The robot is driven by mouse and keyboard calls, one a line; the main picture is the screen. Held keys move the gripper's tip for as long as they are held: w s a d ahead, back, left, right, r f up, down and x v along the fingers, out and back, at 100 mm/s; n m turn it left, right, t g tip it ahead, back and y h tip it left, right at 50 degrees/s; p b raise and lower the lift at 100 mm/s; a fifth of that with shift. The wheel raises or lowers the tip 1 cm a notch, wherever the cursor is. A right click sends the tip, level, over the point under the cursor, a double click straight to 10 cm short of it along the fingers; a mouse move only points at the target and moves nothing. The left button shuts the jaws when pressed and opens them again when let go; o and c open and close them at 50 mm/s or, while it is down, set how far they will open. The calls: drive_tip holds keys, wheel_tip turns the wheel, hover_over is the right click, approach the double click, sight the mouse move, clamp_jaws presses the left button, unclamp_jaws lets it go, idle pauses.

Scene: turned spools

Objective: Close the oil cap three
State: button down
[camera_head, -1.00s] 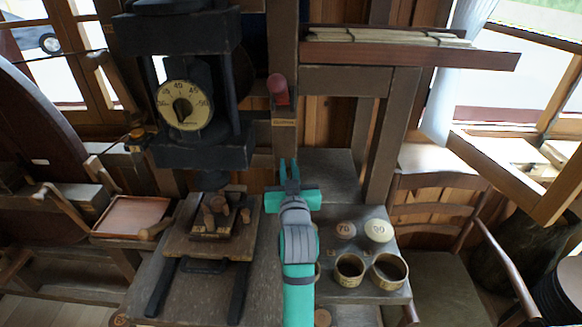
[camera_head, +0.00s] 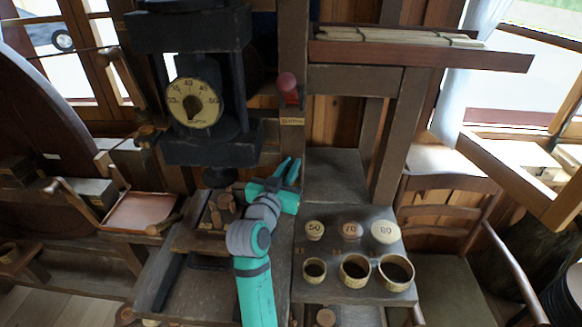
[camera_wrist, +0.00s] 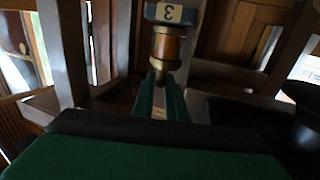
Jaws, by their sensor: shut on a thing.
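In the wrist view a dark block with a plate marked "3" (camera_wrist: 168,13) is at the top. Below it hangs a copper-coloured cylinder with brass bands, the oil cap three (camera_wrist: 167,47), narrowing to a small brass end. My gripper (camera_wrist: 160,82) has its two green fingers at that brass end, one on each side, shut on it. In the head view my gripper (camera_head: 291,164) points up and to the right, in front of the dark post. The cap cannot be made out there, and whether it is open or closed does not show.
A black press with a round dial (camera_head: 195,102) stands left of my gripper. A red-knobbed handle (camera_head: 288,86) is on the post above. Numbered discs (camera_head: 351,230) and open rings (camera_head: 355,271) sit on the bench at the right. A wooden chair (camera_head: 440,215) stands farther right.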

drive_tip(key=shift+a+f, duration=0.1)
drive_tip(key=c, duration=2)
unclamp_jaws()
drive_tip(key=shift+s, duration=0.1)
drive_tip(key=v, duration=1)
drive_tip(key=shift+s, duration=0.35)
drive_tip(key=shift+a, duration=0.1)
